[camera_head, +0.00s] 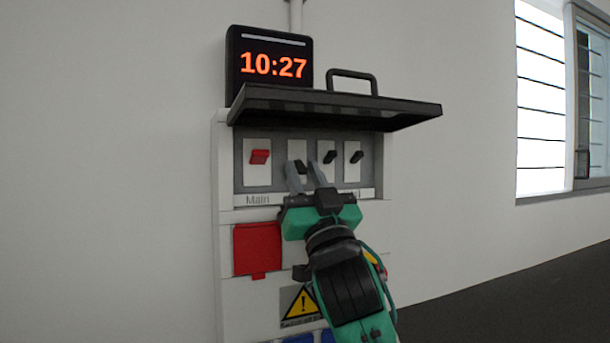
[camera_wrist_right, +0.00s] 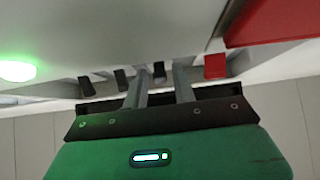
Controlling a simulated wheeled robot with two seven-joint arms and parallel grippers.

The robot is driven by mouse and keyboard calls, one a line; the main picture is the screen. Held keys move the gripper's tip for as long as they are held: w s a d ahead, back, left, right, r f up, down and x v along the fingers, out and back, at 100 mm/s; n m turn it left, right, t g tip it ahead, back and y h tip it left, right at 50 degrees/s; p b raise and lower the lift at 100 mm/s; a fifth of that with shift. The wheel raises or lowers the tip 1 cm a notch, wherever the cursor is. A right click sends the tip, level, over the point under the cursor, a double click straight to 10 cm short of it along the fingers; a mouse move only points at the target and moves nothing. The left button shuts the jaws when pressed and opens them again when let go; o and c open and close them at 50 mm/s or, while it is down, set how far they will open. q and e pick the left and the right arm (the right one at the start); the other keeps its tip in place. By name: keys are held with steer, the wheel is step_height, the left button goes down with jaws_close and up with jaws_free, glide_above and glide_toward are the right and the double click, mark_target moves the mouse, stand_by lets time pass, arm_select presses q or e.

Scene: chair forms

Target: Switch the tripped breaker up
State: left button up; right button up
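The breaker box (camera_head: 220,180) is on the wall with its dark cover raised. Behind it sit a red main switch (camera_head: 259,157) and three black switches. The black switch beside the red one (camera_head: 301,167) sits lower than the others, the middle black switch (camera_head: 329,157) and the right black switch (camera_head: 356,157). My right gripper (camera_head: 304,165) is open, its two fingers on either side of the low switch. In the right wrist view this switch (camera_wrist_right: 158,70) shows between the spread fingers (camera_wrist_right: 160,80); contact cannot be told. My left gripper is not in view.
The raised cover (camera_head: 335,107) juts out above the switches. A clock (camera_head: 270,62) reading 10:27 stands on top of the box. A red socket cover (camera_head: 257,250) and a warning label (camera_head: 299,304) are below. A window (camera_head: 560,100) is far right.

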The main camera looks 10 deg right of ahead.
jaws_close()
steer(key=shift+s+r, duration=0.1)
steer(key=shift+s+r+g+h, duration=0.15)
steer(key=shift+r+g+h, duration=0.2)
steer(key=shift+g, duration=0.65)
steer(key=shift+s+d+r+g+h, duration=0.1)
steer(key=shift+r+g+h, duration=0.3)
steer(key=shift+g, duration=0.75)
steer(key=shift+r+g+h, duration=0.3)
steer(key=shift+g+h, duration=0.05)
steer(key=shift+g, duration=0.8)
steer(key=shift+o, duration=1.5)
jaws_free()
